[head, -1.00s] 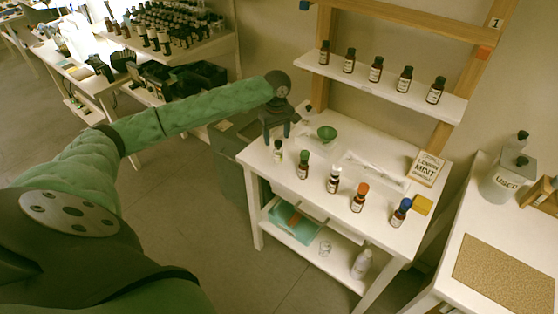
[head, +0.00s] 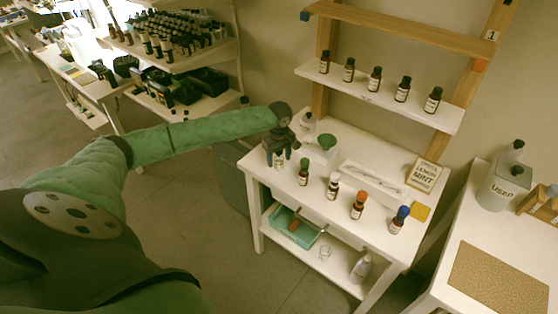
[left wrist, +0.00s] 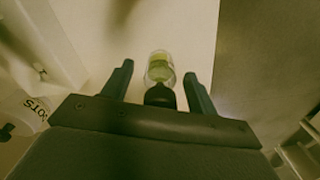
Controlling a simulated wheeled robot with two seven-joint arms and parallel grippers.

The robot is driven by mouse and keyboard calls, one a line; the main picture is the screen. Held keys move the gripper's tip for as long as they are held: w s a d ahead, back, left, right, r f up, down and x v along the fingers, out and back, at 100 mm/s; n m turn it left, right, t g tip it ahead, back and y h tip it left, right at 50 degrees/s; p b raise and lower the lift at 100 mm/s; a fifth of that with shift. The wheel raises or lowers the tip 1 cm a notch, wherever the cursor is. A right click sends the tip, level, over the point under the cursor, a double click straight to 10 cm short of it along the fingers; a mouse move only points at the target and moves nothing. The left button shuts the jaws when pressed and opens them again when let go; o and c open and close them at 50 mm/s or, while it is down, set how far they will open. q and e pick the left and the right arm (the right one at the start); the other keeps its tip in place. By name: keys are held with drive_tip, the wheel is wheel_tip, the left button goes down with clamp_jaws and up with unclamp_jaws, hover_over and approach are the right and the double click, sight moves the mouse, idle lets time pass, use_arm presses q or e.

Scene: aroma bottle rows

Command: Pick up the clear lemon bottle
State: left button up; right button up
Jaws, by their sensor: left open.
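The clear lemon bottle (head: 279,163) stands at the table's left end, partly hidden by my left gripper (head: 279,156) in the head view. In the left wrist view the clear bottle (left wrist: 159,66) shows a yellow-green band and a dark cap. The left gripper (left wrist: 158,69) is open, with one finger on each side of the bottle's upper part. Gaps show between the fingers and the bottle. My right gripper is not in view.
On the white table (head: 300,210), a green-capped bottle (head: 303,171) stands close on the right, then white-, orange- and blue-capped bottles. A green funnel (head: 327,140) and a clear-white tray (head: 372,180) lie behind. A shelf of brown bottles (head: 375,79) hangs above.

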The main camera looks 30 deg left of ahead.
use_arm(q)
drive_tip(key=shift+f, duration=0.25)
drive_tip(key=shift+c, duration=0.5)
drive_tip(key=c, duration=1)
drive_tip(key=shift+r, duration=0.1)
